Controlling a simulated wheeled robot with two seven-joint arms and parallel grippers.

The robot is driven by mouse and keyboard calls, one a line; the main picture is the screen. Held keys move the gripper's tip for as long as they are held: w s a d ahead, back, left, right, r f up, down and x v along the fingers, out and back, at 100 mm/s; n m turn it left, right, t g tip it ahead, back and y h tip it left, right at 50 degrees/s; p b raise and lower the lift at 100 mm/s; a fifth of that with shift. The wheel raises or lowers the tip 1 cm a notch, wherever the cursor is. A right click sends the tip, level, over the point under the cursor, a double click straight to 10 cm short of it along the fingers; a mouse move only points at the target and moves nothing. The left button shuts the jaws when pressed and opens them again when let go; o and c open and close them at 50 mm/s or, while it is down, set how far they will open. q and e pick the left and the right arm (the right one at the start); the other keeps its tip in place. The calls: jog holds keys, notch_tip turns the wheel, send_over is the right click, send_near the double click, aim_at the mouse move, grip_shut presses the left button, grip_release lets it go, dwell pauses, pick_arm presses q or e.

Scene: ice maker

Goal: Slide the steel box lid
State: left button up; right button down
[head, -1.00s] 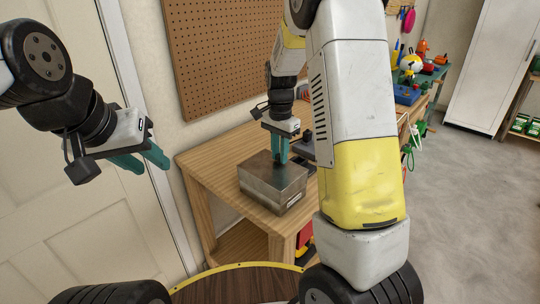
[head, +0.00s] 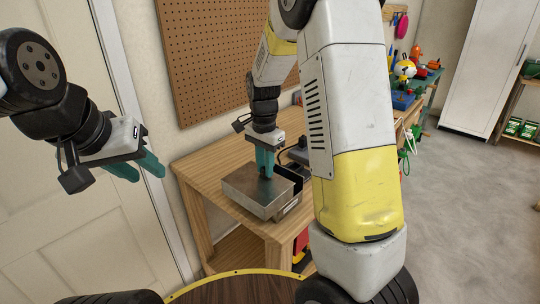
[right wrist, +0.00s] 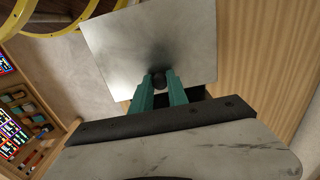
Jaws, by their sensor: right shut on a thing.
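The steel box (head: 289,209) stands on the wooden table. Its flat metal lid (head: 246,190) is shifted to the left, and a dark opening shows at the box's right side. The lid also shows in the right wrist view (right wrist: 135,45), with a small dark knob (right wrist: 158,80) near its edge. My right gripper (head: 265,173) is shut on this knob from above; its teal fingers (right wrist: 158,92) stand on both sides of it. My left gripper (head: 144,170) is open and empty, in the air before the door, well away from the box.
The wooden table (head: 205,165) has bare top to the left of the box. A dark device (head: 299,152) lies behind the box. A pegboard (head: 215,55) hangs on the wall. My right arm hides part of the table's right side.

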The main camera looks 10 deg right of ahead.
aim_at(249, 187)
jog(key=shift+s+a, duration=1.2)
jog(key=shift+a, duration=0.15)
jog(key=shift+s+a, duration=1.15)
jog(key=shift+a, duration=0.2)
jog(key=c, duration=1.3)
grip_release()
jog(key=shift+w+r, duration=0.1)
jog(key=shift+r, duration=0.05)
notch_tip(249, 187, up, 7)
jog(key=shift+a+f, duration=0.1)
jog(key=shift+f, duration=0.05)
